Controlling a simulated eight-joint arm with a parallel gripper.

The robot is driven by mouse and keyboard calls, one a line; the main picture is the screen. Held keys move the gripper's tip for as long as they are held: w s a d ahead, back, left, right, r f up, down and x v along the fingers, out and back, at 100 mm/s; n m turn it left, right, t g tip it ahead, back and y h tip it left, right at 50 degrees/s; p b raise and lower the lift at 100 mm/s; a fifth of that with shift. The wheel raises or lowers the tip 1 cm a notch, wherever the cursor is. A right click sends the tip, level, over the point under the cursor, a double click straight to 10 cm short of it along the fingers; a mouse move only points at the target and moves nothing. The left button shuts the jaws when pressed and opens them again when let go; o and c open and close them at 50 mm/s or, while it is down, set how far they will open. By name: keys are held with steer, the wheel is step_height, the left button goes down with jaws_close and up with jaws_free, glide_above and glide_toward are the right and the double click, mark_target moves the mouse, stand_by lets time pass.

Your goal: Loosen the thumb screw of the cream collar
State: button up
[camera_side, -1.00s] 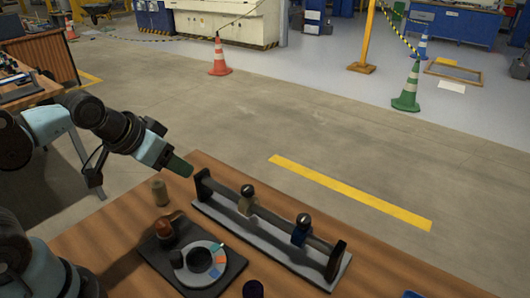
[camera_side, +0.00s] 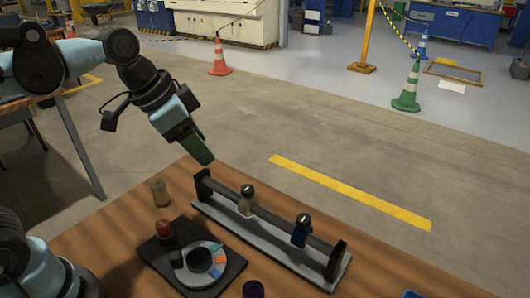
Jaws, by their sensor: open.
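The cream collar (camera_side: 245,208) sits on a dark horizontal bar in the left half of a rail stand. Its thumb screw (camera_side: 247,190) is the dark round knob on top, with a small bright highlight. My gripper (camera_side: 205,158) is in the air above and to the left of the stand's left end post, angled down to the right. It is open and touches neither collar. Its fingers overlap in this view, so the gap between them is hidden.
The stand has a grey base (camera_side: 270,249) and dark end posts. In front of it, a black plate (camera_side: 228,272) carries a grey disc with coloured marks and an orange-brown knob (camera_side: 164,229). A tan cylinder (camera_side: 160,193) stands left; a dark purple round piece (camera_side: 253,290) is at the front edge.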

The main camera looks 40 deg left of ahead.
mark_target(247, 188)
steer(key=w+d+r+m+g+h, duration=0.1)
steer(key=d+r+m+g, duration=0.1)
steer(key=d+m, duration=0.15)
steer(key=x, duration=1.1)
steer(key=shift+w+d, duration=0.1)
steer(key=shift+w, duration=0.15)
jaws_close()
